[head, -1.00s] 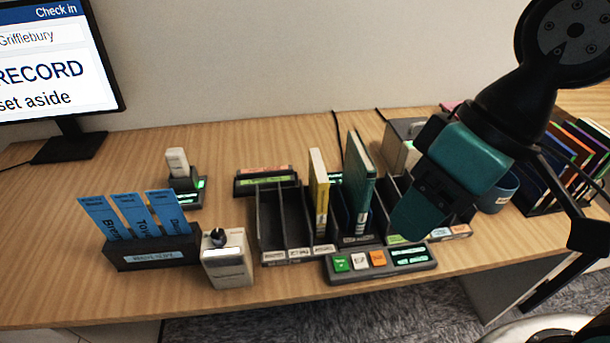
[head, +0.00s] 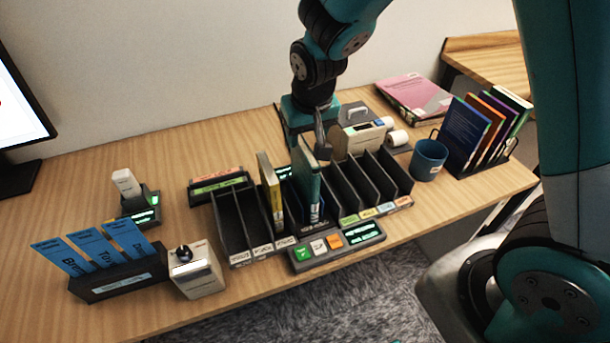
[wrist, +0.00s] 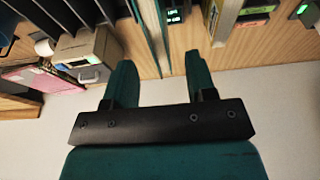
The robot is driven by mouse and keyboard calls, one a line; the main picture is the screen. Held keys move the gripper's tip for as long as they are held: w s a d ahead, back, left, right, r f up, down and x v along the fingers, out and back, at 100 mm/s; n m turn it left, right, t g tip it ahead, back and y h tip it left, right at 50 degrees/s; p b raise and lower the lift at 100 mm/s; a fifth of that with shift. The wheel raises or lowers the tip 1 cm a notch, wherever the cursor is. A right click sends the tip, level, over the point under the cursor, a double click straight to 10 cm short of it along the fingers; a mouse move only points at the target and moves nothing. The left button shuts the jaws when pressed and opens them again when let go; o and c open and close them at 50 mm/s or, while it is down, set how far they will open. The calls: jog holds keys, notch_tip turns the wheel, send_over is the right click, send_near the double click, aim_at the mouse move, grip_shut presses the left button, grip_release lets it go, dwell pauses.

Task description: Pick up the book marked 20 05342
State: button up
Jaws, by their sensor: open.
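Two books stand upright in the black slotted sorter (head: 232,222): a yellow one (head: 269,190) and a teal one (head: 308,188). No number on either spine is legible, so I cannot tell which is marked 20 05342. My gripper (head: 328,150) is behind and just above the teal book in the head view. In the wrist view, my open gripper (wrist: 160,78) has its two fingers apart, with the teal book (wrist: 152,28) lying ahead between their lines. The yellow book (wrist: 228,20) is to the right there. Nothing is held.
A button panel (head: 338,245) stands before the sorter. A blue mug (head: 428,160), a rack of books (head: 466,135) and a pink book (head: 413,95) are to the right. A small printer-like device (head: 362,135) is behind. Blue cards (head: 92,250) stand at left.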

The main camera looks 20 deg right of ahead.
aim_at(305, 147)
jog(key=p+x, duration=0.1)
jog(key=x, duration=0.6)
jog(key=shift+d+f+p, duration=0.15)
jog(key=shift+f+p, duration=0.2)
jog(key=shift+f, duration=0.25)
grip_shut()
